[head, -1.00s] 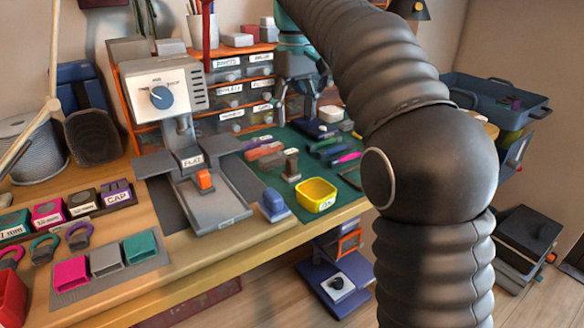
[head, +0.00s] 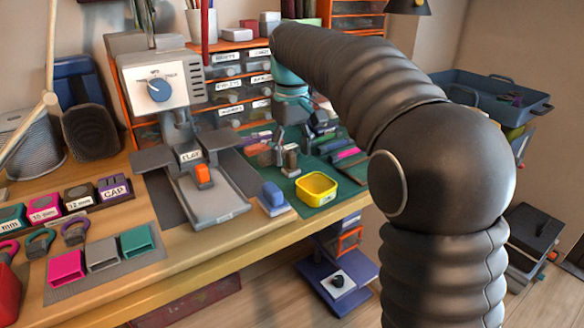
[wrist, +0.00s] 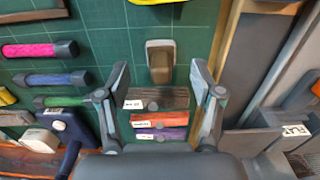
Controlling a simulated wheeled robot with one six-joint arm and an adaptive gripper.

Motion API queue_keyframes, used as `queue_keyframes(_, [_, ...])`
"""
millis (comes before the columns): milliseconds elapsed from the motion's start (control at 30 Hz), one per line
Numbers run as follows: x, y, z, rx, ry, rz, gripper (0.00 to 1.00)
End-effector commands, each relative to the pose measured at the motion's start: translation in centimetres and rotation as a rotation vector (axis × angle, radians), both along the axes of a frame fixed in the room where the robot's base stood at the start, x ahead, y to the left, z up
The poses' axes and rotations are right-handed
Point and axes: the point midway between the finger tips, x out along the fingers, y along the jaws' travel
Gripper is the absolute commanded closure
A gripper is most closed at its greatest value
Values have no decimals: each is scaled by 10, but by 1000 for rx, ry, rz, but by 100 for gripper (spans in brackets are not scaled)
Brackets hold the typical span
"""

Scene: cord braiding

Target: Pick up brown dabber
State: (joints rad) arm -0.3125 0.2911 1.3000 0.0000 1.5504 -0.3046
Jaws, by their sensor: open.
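The brown dabber (wrist: 160,56) stands on the green cutting mat (wrist: 112,35), a small brown block with a paler edge in the wrist view. It also shows in the head view (head: 291,160), partly hidden by my gripper. My gripper (wrist: 159,72) is open and empty. Its fingertips are left and right of the dabber's near end in the wrist view, with a gap on both sides. In the head view my gripper (head: 288,148) is low over the mat at the dabber. I cannot tell the exact height left between them.
Labelled dark, orange and purple blocks (wrist: 160,118) lie under my gripper's palm. Pink, blue and green rollers (wrist: 45,78) lie to the left in the wrist view.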

Motion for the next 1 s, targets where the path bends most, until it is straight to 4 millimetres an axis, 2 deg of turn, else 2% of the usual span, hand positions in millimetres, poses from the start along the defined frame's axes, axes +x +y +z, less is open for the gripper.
queue_keyframes(33, [0,1,-9,-1,3,1,33])
queue_keyframes(200, [0,1,-26,0,0,0,33])
queue_keyframes(467, [0,1,-29,0,0,0,33])
queue_keyframes(500, [0,1,-29,0,0,0,36])
queue_keyframes(700, [0,1,-29,0,0,0,86])
queue_keyframes(733, [0,1,-29,0,0,0,90])
queue_keyframes(1000, [0,1,-29,0,0,-1,90])
